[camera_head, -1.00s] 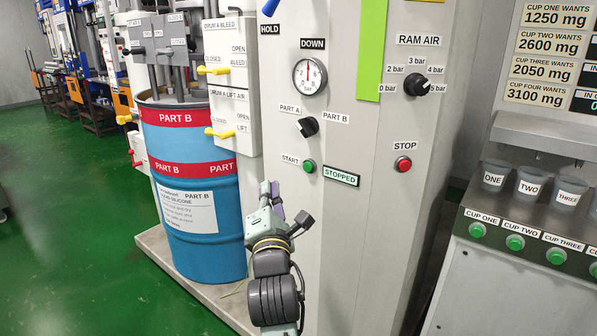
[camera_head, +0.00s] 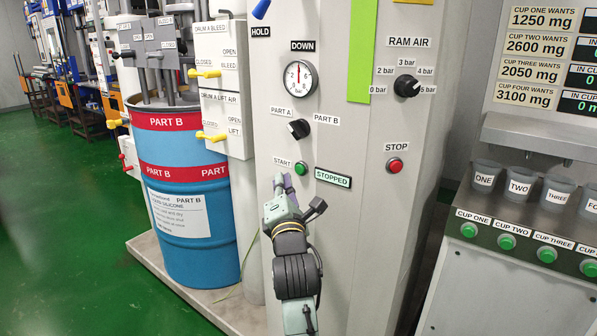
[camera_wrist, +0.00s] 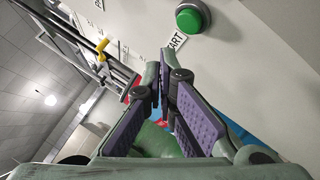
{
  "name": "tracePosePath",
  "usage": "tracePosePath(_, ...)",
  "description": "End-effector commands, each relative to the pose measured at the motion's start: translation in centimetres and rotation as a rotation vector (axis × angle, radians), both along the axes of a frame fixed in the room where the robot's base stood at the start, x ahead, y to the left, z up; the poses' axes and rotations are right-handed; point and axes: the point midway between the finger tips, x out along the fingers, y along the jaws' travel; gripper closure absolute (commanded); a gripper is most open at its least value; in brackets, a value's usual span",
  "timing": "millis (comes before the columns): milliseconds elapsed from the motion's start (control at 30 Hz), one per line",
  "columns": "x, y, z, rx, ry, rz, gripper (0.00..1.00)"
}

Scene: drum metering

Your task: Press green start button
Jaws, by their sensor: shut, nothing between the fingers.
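The green start button (camera_head: 301,168) sits on the grey machine panel, right of its START label and left of a display reading STOPPED (camera_head: 333,178). In the wrist view the green button (camera_wrist: 191,18) shows large at the top, right of centre, beyond the fingers. My gripper (camera_head: 284,183) is just below and left of the button in the head view, apart from it as far as I can tell. Its purple-padded fingers (camera_wrist: 165,72) come together at the tips and hold nothing.
A red STOP button (camera_head: 394,165) is to the right on the same panel. A black PART A/PART B knob (camera_head: 299,129) and a gauge (camera_head: 300,78) are above. A blue drum (camera_head: 186,215) stands at left. Several cups, including cup ONE (camera_head: 486,175), stand on a bench at right.

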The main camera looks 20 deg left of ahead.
Motion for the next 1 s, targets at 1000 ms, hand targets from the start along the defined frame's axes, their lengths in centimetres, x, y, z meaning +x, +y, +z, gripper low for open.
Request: tracePosePath(1000, 1.8, -0.7, 0.0, 0.001, 0.0, 0.0, 1.0)
